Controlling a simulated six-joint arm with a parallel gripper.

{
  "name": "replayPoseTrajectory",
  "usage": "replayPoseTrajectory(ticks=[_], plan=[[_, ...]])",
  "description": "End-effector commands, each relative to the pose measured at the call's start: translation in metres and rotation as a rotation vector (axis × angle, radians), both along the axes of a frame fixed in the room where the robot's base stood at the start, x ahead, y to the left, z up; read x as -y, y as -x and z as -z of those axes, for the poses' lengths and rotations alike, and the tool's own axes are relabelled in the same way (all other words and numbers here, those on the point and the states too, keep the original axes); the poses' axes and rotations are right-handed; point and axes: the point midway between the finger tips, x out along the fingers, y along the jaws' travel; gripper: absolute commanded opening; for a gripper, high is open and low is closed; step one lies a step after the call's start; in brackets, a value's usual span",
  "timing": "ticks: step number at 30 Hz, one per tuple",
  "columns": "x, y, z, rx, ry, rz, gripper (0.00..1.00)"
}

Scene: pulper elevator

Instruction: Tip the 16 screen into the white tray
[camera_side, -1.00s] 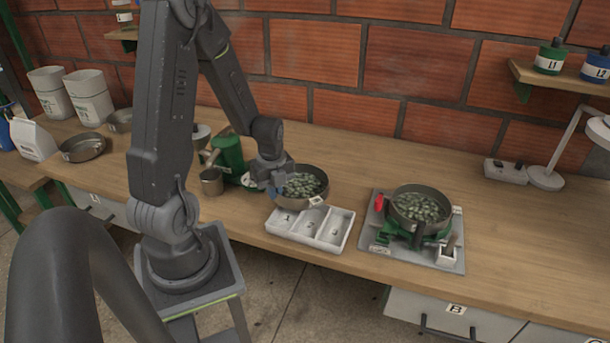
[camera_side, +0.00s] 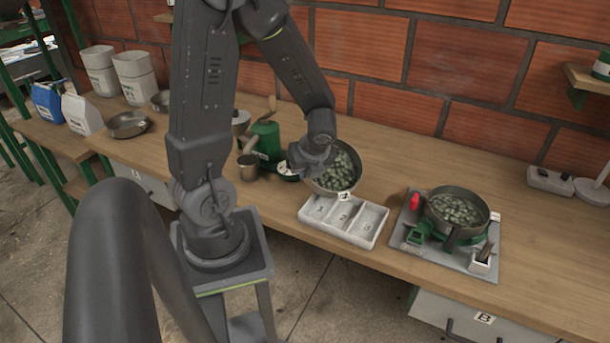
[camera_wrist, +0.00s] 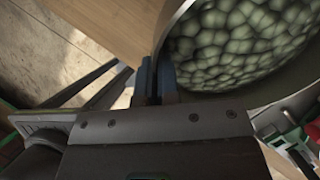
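My gripper (camera_side: 312,166) is shut on the rim of a round metal screen (camera_side: 356,177) full of grey-green beans (camera_side: 337,173). The label on the screen is too small to read surely as 16. The screen is held just behind and above the white tray (camera_side: 371,240), tilted toward the tray. The tray has three compartments numbered 1, 2 and 3; no beans show in them. In the wrist view my gripper's fingertips (camera_wrist: 156,80) pinch the screen wall (camera_wrist: 172,30), and the beans lie close beside them.
A second screen (camera_side: 482,205) of beans sits on a green stand on a grey plate (camera_side: 412,237) at the right. A green pulper (camera_side: 266,140) and a metal cup (camera_side: 248,168) stand left of my gripper. Open bench (camera_side: 415,150) lies behind the tray.

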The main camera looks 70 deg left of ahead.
Motion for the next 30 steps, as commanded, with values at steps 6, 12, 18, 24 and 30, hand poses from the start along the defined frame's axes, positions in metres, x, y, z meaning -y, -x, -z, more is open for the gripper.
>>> replayPoseTrajectory(ticks=[6, 12, 18, 24, 30], plan=[[0.011, -0.003, -0.013, -0.027, -0.191, 0.010, 0.00], [0.021, -0.004, -0.027, -0.054, -0.412, 0.010, 0.00], [0.038, -0.007, -0.032, -0.084, -0.657, 0.013, 0.00], [0.054, -0.008, -0.035, -0.118, -0.896, 0.007, 0.00], [0.070, -0.010, -0.030, -0.143, -1.097, 0.005, 0.00]])
